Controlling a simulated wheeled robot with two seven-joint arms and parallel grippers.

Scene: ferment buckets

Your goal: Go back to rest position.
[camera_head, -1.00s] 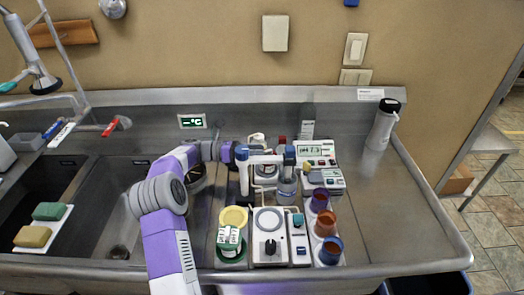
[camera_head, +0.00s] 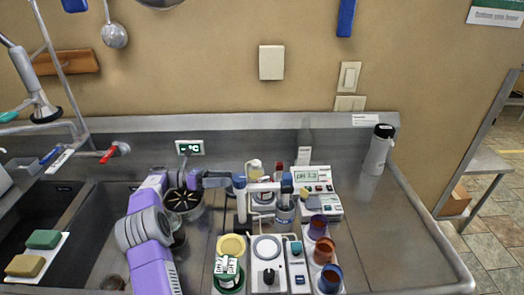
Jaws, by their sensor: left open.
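My left arm rises from the bottom left in purple and grey. Its left gripper (camera_head: 218,180) points right, open and seemingly empty, at the left side of the electrode stand (camera_head: 241,206). The fingertips are small, and I cannot tell whether they touch the stand. A round grey pot (camera_head: 188,214) with a dark, spoked top stands below the wrist, partly hidden by my arm. My right gripper is out of view.
A pH meter (camera_head: 314,180), a white stirrer plate (camera_head: 267,250), several coloured cups (camera_head: 324,251) and a green-and-yellow holder (camera_head: 230,246) crowd the counter. Sinks with sponges (camera_head: 43,239) lie left.

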